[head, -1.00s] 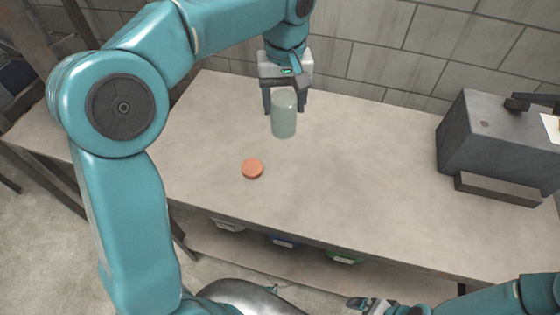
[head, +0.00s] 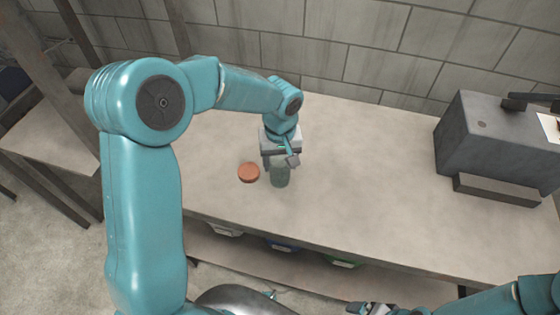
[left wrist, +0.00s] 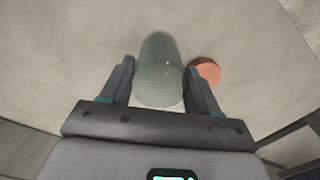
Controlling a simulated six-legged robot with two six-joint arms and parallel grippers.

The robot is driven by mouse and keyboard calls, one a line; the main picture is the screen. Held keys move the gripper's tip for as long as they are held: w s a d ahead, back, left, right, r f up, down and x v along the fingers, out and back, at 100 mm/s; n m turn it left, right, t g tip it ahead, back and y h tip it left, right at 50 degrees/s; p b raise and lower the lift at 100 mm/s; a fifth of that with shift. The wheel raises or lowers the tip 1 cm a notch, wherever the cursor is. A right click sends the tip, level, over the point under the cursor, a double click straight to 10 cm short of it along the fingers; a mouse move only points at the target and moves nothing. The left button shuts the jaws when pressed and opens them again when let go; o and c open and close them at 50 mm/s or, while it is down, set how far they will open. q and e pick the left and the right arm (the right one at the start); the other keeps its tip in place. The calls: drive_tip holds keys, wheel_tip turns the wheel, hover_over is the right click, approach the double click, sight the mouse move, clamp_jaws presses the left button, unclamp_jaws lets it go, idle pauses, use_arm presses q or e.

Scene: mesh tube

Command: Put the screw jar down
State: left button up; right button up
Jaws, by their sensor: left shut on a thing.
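The screw jar (head: 280,176) is a pale green, see-through cylinder at the bench's front middle. My left gripper (head: 280,163) comes from above and is shut on it. In the left wrist view the jar (left wrist: 159,75) stands between the two fingers (left wrist: 160,85). I cannot tell whether its base touches the bench. An orange round lid (head: 249,172) lies flat on the bench just left of the jar, and it also shows in the left wrist view (left wrist: 207,72). My right gripper (head: 368,307) is at the bottom edge, its jaws too unclear to judge.
The grey workbench (head: 370,180) is clear between the jar and a dark grey box-shaped machine (head: 490,140) at the right. A block wall (head: 350,50) stands behind. Several bins, one of them blue (head: 283,246), sit on the shelf below.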

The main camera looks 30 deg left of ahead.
use_arm(q)
drive_tip(key=shift+s+a+f, duration=0.1)
drive_tip(key=shift+f, duration=0.3)
drive_tip(key=shift+f, duration=0.2)
drive_tip(key=o, duration=1.1)
drive_tip(key=shift+c, duration=0.2)
drive_tip(key=shift+r, duration=0.1)
